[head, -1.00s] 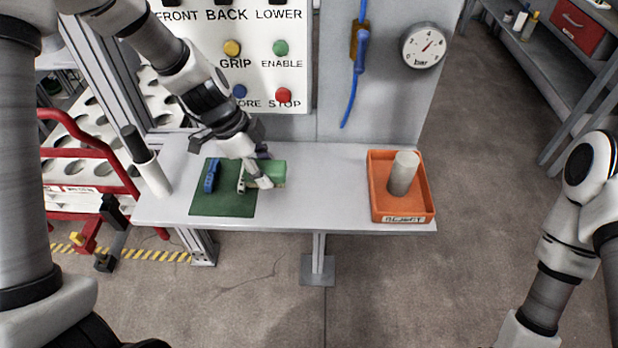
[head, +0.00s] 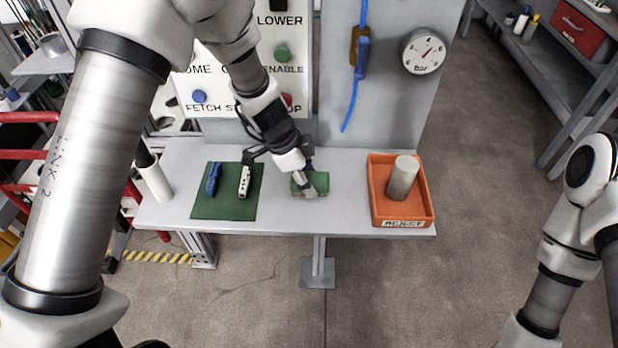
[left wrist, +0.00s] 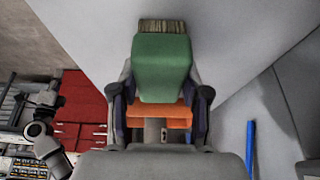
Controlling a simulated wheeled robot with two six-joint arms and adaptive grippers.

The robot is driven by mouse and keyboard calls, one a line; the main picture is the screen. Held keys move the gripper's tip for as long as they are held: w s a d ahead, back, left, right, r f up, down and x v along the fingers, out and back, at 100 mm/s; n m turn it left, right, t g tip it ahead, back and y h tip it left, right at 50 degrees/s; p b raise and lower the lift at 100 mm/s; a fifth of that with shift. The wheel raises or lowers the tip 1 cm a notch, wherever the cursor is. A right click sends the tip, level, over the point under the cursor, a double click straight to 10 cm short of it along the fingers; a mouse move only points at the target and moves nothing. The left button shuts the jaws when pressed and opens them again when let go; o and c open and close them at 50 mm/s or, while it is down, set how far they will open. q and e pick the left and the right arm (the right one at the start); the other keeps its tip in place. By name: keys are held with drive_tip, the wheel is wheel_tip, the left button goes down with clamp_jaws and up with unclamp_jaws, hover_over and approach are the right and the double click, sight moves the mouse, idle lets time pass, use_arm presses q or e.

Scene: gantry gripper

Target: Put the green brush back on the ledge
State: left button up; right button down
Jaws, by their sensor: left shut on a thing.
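The green brush (head: 310,187) is over the middle of the grey ledge (head: 345,213), right of the green mat. My left gripper (head: 307,180) is shut on it. In the left wrist view the brush (left wrist: 161,65) sits between the two fingers, its brown bristles pointing away from the gripper. I cannot tell whether the brush touches the ledge or hangs just above it. My right arm shows at the right edge of the head view, but its gripper is out of frame.
The green mat (head: 222,209) holds a blue tool (head: 213,180) and a white tool (head: 244,182). An orange reject tray (head: 378,212) with a grey cylinder (head: 402,178) stands right. A white cylinder (head: 154,181) stands left. The ledge between brush and tray is clear.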

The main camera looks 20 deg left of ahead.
use_arm(q)
drive_tip(key=o, duration=1.1)
drive_tip(key=shift+w+f, duration=0.1)
drive_tip(key=shift+r+p, duration=0.3)
drive_tip(key=shift+p, duration=0.15)
drive_tip(key=shift+a+r, duration=0.15)
drive_tip(key=shift+r, duration=0.2)
drive_tip(key=v, duration=1.1)
drive_tip(key=shift+a+f, duration=0.1)
drive_tip(key=shift+f, duration=0.05)
